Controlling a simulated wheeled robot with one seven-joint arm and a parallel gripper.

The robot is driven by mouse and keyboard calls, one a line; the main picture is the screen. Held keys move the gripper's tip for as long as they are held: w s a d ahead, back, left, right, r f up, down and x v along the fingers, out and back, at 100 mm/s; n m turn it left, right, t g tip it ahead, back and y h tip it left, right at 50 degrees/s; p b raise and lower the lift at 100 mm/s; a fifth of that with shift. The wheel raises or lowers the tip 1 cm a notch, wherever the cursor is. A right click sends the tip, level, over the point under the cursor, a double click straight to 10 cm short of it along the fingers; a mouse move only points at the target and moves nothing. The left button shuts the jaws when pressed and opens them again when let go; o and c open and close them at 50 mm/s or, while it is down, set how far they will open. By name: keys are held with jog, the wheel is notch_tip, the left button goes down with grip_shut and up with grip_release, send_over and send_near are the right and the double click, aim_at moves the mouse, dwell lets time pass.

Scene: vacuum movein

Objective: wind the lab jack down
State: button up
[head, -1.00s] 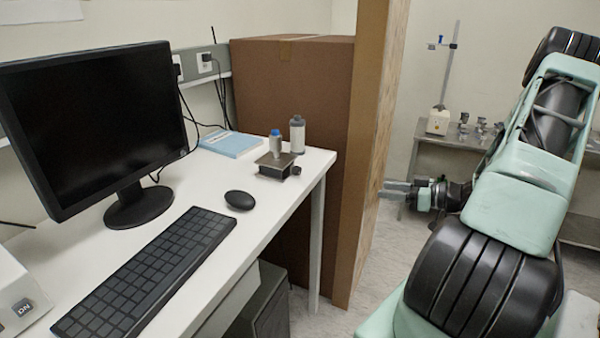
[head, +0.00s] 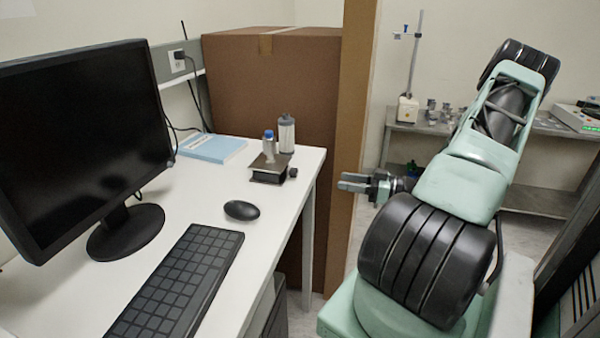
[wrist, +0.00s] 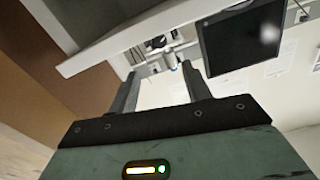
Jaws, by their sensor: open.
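The lab jack (head: 268,170) stands on the far right corner of the white desk in the head view. It is a small dark jack with a flat metal top plate, and a dark knob (head: 293,172) shows at its right side. A small blue-capped bottle (head: 269,146) appears to stand on its top plate. My gripper (head: 345,182) is to the right of the jack, past the desk's edge, pointing left, apart from it. In the wrist view my gripper's two fingers (wrist: 158,88) are spread and empty. The jack is too small there to make out clearly.
A grey bottle (head: 287,134) stands just behind the jack. A blue book (head: 212,148), mouse (head: 241,210), keyboard (head: 180,285) and monitor (head: 85,130) are on the desk (head: 200,205). A tall cardboard box (head: 275,85) stands behind the desk. A grey bench (head: 400,128) is at the back.

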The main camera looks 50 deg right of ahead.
aim_at(297, 173)
jog(key=p+x, duration=0.3)
jog(key=x, duration=1)
jog(key=shift+w+a, duration=0.1)
jog(key=shift+w, duration=0.1)
jog(key=c, duration=1)
